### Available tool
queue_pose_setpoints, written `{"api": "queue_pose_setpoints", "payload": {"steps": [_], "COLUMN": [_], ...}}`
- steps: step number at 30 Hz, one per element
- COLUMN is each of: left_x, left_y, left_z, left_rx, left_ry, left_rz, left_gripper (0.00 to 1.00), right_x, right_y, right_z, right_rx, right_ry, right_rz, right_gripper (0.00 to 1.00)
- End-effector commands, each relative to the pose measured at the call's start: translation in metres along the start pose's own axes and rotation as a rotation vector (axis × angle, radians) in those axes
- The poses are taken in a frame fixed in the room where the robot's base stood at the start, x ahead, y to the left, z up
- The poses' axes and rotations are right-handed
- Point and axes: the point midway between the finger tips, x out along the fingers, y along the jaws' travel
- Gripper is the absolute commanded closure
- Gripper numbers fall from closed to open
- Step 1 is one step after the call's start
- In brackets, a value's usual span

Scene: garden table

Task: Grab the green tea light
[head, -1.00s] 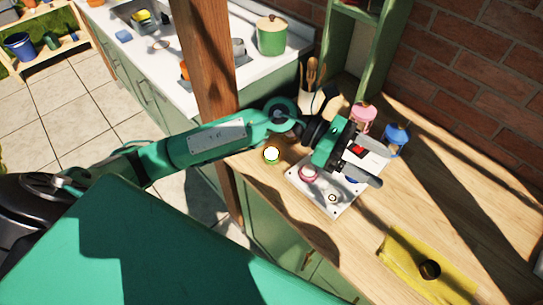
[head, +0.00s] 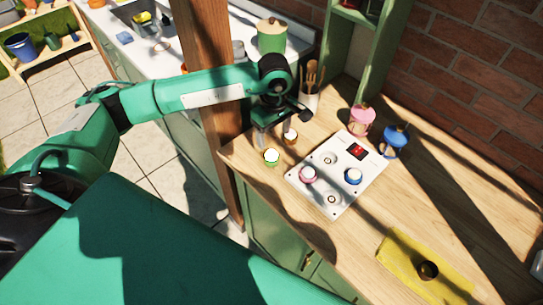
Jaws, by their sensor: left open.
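The green tea light (head: 271,157) stands upright on the wooden worktop, left of the white board, near the counter's left edge. My left gripper (head: 275,138) is open and points down just behind and above the green tea light, apart from it as far as I can tell. An orange-brown tea light (head: 291,139) stands close by the gripper's right finger; whether they touch I cannot tell. My right gripper is not in view.
The white board (head: 336,204) holds a pink tea light (head: 308,175) and a blue tea light (head: 353,176). Behind it stand a pink lantern (head: 361,120), a blue lantern (head: 394,143) and a utensil pot (head: 309,97).

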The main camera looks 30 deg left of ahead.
Motion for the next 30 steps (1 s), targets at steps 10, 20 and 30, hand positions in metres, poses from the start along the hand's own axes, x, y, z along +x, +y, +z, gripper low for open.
{"api": "queue_pose_setpoints", "payload": {"steps": [10, 20, 30], "left_x": [0.038, 0.078, 0.090], "left_y": [-0.001, -0.006, -0.006], "left_z": [0.000, -0.002, -0.002], "left_rx": [0.000, 0.000, 0.001], "left_ry": [-0.002, -0.004, -0.003], "left_rz": [0.000, -0.002, 0.001], "left_gripper": [0.31, 0.31, 0.31], "right_x": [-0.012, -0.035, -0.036], "right_y": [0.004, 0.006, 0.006], "right_z": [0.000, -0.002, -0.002], "right_rx": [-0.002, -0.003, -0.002], "right_ry": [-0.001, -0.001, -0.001], "right_rz": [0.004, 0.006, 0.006], "right_gripper": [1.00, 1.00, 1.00]}}
